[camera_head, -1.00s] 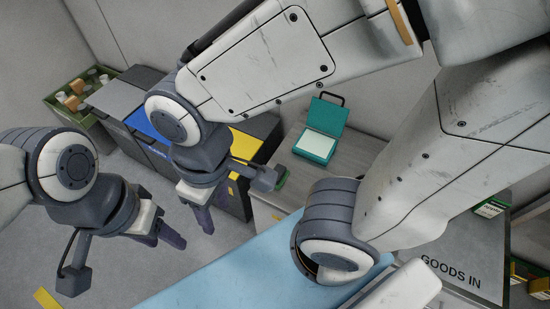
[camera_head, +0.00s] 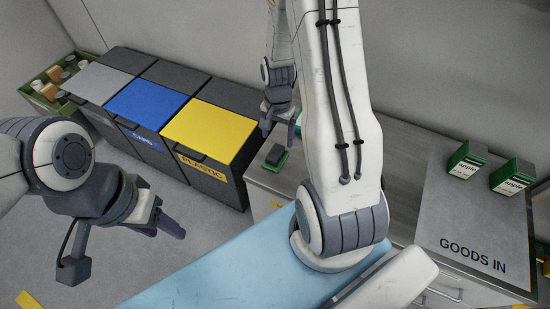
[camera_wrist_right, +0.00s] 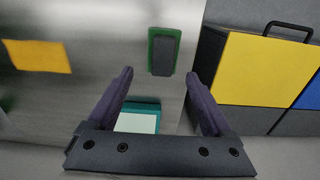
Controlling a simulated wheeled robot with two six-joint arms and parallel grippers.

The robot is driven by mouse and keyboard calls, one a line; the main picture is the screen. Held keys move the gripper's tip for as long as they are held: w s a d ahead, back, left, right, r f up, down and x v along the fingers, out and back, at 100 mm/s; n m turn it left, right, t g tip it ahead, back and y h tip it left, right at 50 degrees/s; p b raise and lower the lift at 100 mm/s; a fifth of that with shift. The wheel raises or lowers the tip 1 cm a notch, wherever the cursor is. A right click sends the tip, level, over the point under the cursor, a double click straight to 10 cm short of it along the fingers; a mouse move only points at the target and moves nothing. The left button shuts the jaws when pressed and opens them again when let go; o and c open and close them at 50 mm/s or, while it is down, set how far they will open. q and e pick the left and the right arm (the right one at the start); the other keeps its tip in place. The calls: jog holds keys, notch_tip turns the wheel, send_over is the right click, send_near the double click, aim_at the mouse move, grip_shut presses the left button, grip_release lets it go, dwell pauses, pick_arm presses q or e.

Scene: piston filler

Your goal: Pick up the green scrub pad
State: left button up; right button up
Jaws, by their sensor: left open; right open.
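The green scrub pad (camera_head: 274,157), with a dark grey block on top, lies on the grey counter near its left end, beside the bins. In the right wrist view the pad (camera_wrist_right: 153,53) lies beyond the fingertips, roughly midway between them and apart from both. My right gripper (camera_wrist_right: 160,74) is open and empty above the counter. My left gripper (camera_head: 178,227) is at the left over the floor, away from the pad, and holds nothing visible.
A teal case (camera_wrist_right: 140,120) is below the right gripper, mostly hidden in the head view. Grey, blue and yellow-lidded bins (camera_head: 211,128) stand left of the counter. Green boxes (camera_head: 512,177) stand on the GOODS IN mat (camera_head: 470,225) at right. A blue surface (camera_head: 240,270) lies in front.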

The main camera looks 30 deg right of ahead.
aim_at(276, 152)
notch_tip(276, 152, down, 4)
jog(key=shift+r, duration=0.1)
jog(key=shift+w+a+f+b, duration=0.15)
jog(key=shift+f+b, duration=0.15)
jog(key=shift+f, duration=1.1)
jog(key=shift+w+d+f+b, duration=0.1)
jog(key=shift+f+b, duration=0.15)
jog(key=shift+f, duration=1.15)
jog(key=c, duration=1)
jog(key=shift+c, duration=0.2)
jog(key=shift+r, duration=0.1)
